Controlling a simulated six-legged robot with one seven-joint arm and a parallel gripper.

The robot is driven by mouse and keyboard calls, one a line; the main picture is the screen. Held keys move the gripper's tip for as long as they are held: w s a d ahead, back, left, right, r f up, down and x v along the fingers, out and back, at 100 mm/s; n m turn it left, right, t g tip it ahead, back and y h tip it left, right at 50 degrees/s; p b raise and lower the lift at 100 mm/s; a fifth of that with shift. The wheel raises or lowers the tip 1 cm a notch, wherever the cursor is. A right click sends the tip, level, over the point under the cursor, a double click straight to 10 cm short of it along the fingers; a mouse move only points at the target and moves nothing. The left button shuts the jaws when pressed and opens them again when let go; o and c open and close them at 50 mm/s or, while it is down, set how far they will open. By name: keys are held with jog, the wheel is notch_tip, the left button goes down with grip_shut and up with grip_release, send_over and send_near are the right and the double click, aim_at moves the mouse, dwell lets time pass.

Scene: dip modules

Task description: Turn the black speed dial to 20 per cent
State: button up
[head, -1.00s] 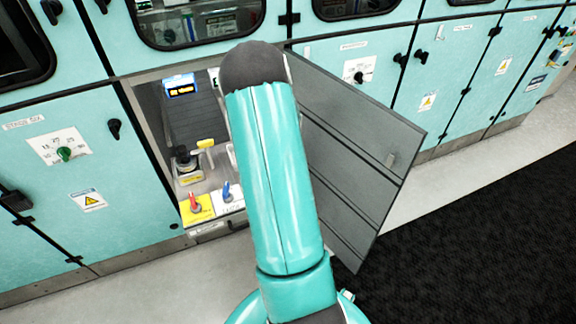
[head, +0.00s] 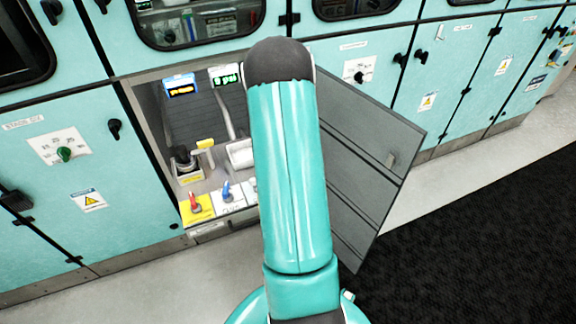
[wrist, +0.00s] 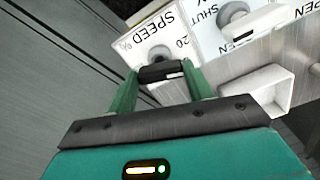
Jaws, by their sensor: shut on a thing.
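The black speed dial (wrist: 161,72) sits on a white plate (wrist: 150,38) marked "SPEED %" in the wrist view, with the number 20 printed near it. The lettering appears upside down. My gripper (wrist: 159,76) has its two green fingers on either side of the dial and is shut on it. A pale line shows on the dial's near face; its exact setting cannot be read. In the head view my arm hides both the dial and my gripper.
A grey knob (wrist: 233,13) and a white open box (wrist: 256,90) are right of the dial. In the head view, a red switch (head: 195,205), blue switch (head: 226,192), orange display (head: 182,89) and green display (head: 226,76) are left of my arm. An open grey door (head: 368,150) stands right.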

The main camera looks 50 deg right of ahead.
jog(key=shift+d+n, duration=0.1)
jog(key=shift+n, duration=1.6)
jog(key=o, duration=1)
notch_tip(320, 180, up, 14)
jog(key=shift+f, duration=0.1)
